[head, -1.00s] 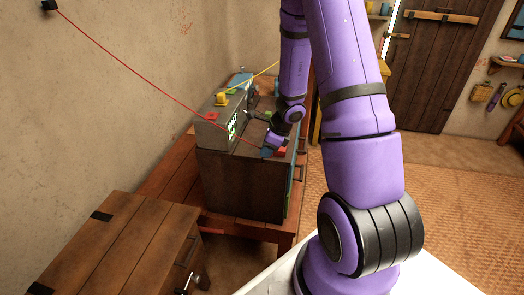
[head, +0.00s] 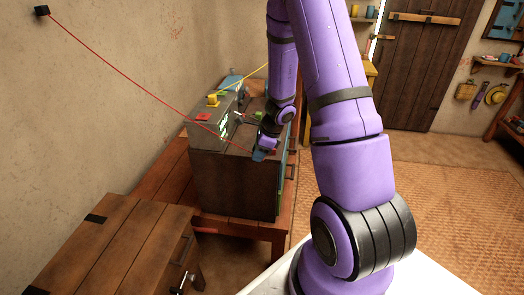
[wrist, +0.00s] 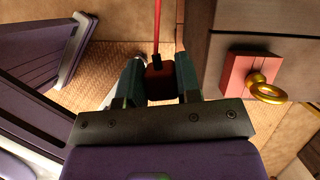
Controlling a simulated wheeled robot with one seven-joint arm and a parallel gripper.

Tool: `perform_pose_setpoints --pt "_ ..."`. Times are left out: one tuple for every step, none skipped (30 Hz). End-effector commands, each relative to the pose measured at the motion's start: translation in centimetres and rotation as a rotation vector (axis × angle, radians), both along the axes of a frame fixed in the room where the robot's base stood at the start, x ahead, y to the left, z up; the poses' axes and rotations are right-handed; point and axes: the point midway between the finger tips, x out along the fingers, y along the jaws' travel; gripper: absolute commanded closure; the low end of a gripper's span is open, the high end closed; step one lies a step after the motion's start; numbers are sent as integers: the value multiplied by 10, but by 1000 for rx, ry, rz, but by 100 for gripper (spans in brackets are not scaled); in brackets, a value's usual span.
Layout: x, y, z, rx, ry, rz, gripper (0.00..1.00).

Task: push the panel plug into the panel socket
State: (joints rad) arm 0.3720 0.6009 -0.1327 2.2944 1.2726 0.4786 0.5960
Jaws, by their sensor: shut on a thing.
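My gripper (wrist: 160,82) is shut on a dark red plug (wrist: 160,80) in the wrist view. A red cord (wrist: 157,25) leaves the plug's far end. In the head view my gripper (head: 261,153) is at the right front edge of the dark panel box (head: 232,180), and the plug is hidden there. The red cord (head: 120,78) runs taut to it from a black wall mount (head: 41,10). The wrist view shows woven floor below the plug, so it is held clear of any surface. I cannot make out which opening is the panel socket.
A red block with a brass ring (wrist: 265,90) is on the box to the right of my gripper in the wrist view. A yellow piece (head: 212,100) and a red piece (head: 203,117) are on the box top. A wooden chest (head: 120,245) stands in front.

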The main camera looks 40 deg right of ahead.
Motion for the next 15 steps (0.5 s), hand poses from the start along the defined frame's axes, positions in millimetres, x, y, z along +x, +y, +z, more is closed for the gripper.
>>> perform_pose_setpoints --pt "8 10 -2 0 -1 96 89" --pt "13 15 -3 -1 0 164 89" --pt "19 25 -5 -1 1 269 89" --pt "25 33 -7 -2 1 356 89" --pt "30 41 -9 -1 0 451 89" --pt "36 52 -11 -1 0 581 89" --pt "40 60 -13 0 1 683 89" --pt "44 68 -16 -1 1 785 89" --pt "49 79 -18 -2 0 926 89" --pt "53 87 -21 0 0 1034 89" --pt "55 95 -23 1 1 1143 89" --pt "59 105 -26 0 1 1286 89" --pt "62 112 -28 2 0 1392 89" --pt "65 118 -30 0 -1 1493 89" --pt "68 126 -33 1 0 1622 89"
